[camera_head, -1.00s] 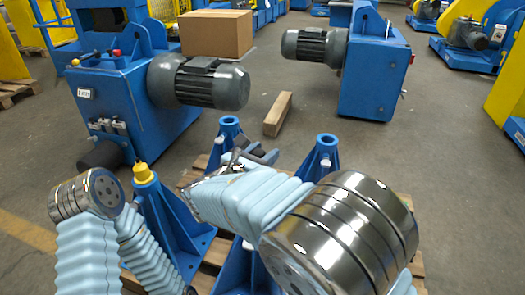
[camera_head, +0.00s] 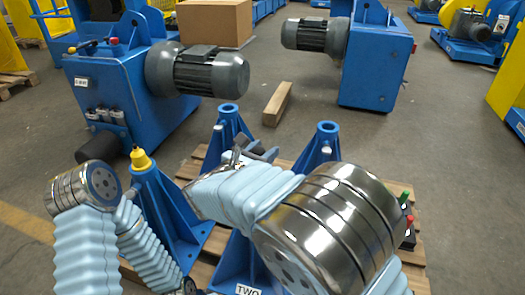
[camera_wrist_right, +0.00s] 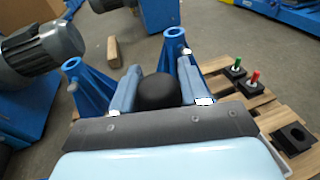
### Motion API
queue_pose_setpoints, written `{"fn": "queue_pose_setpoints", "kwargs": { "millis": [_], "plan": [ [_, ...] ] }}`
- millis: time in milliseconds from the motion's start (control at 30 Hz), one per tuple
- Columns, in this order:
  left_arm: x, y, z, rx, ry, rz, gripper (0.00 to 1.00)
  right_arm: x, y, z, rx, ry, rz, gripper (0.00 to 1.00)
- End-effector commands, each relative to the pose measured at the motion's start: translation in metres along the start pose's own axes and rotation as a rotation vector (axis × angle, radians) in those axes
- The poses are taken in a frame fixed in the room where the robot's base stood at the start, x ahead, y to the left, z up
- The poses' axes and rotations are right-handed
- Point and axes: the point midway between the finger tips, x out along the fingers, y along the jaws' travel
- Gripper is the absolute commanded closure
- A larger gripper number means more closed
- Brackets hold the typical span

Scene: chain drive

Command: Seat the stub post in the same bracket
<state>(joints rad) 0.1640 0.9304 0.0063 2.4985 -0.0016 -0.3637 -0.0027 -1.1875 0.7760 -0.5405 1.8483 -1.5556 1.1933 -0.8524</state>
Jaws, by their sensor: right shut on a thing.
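My right gripper (camera_head: 257,152) is above the pallet among the blue brackets. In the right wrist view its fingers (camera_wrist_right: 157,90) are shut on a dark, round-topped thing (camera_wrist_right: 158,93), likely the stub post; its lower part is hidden. Blue brackets with round sockets stand at the back (camera_head: 227,125) and at the right (camera_head: 326,132), and both also show in the wrist view. The left bracket (camera_head: 168,205) carries a yellow-topped piece (camera_head: 141,160). The front bracket (camera_head: 238,262), above a "TWO" label, is largely hidden by my right arm.
Green-topped (camera_wrist_right: 236,67) and red-topped (camera_wrist_right: 253,82) pieces stand in dark blocks at the pallet's right, near an empty dark block (camera_wrist_right: 292,138). A wooden beam (camera_head: 277,104) lies on the floor behind. Blue machines with grey motors (camera_head: 205,72) stand farther back.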

Motion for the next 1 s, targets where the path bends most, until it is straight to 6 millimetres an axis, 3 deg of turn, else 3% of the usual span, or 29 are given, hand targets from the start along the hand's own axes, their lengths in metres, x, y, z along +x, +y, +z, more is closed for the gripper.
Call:
{"fn": "queue_pose_setpoints", "kwargs": {
  "millis": [1000],
  "plan": [
    [-0.0068, 0.0026, 0.0, 0.0, 0.0, 0.0, 0.25, -0.0006, 0.0, 0.0035, 0.002, -0.004, 0.0, 1.0]
  ]
}}
